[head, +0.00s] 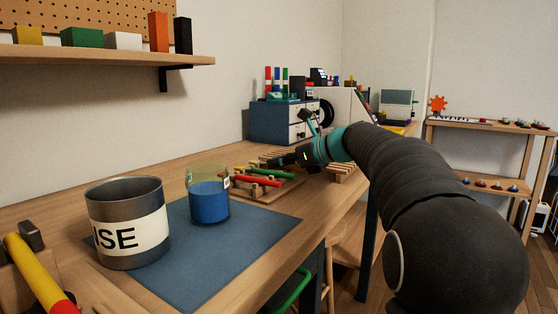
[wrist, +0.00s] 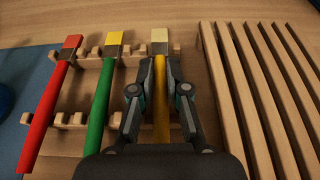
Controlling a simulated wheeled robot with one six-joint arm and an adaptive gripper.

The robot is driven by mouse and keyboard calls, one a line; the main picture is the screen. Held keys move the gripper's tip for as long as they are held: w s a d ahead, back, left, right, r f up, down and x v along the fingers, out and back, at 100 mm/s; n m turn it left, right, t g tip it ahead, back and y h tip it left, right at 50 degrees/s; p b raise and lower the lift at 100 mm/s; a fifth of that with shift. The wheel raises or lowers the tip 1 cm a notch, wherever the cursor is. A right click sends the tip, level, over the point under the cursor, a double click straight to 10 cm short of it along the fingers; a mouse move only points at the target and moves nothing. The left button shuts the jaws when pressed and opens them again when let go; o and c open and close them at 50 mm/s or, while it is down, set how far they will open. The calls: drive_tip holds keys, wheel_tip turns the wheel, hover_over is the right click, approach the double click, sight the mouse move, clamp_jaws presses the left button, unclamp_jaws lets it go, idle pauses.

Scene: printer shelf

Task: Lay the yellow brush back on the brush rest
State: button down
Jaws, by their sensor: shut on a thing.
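The yellow brush (wrist: 161,68) has a yellow handle and a pale cream tip, and points away from me in the wrist view. My gripper (wrist: 160,88) is shut on its handle; it also shows in the head view (head: 290,160), over the table's far part. The wooden brush rest (wrist: 72,118) has two notched rails. A red brush (wrist: 47,115) and a green brush (wrist: 101,105) lie across it. The yellow brush is over the rest's right end, beside the green one and roughly parallel. I cannot tell whether it touches the rails. Its lower handle is hidden by my gripper.
A slatted wooden rack (wrist: 245,90) stands close on the right of my gripper. In the head view a jar of blue liquid (head: 208,203) and a grey rinse pot (head: 126,203) stand nearer on the blue mat (head: 190,270). A blue drawer unit (head: 270,123) stands behind.

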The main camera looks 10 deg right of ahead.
drive_tip(key=shift+f, duration=0.15)
drive_tip(key=c, duration=1.1)
unclamp_jaws()
wheel_tip(320, 180, up, 5)
drive_tip(key=p, duration=0.5)
drive_tip(key=shift+p, duration=0.3)
drive_tip(key=shift+r, duration=1.15)
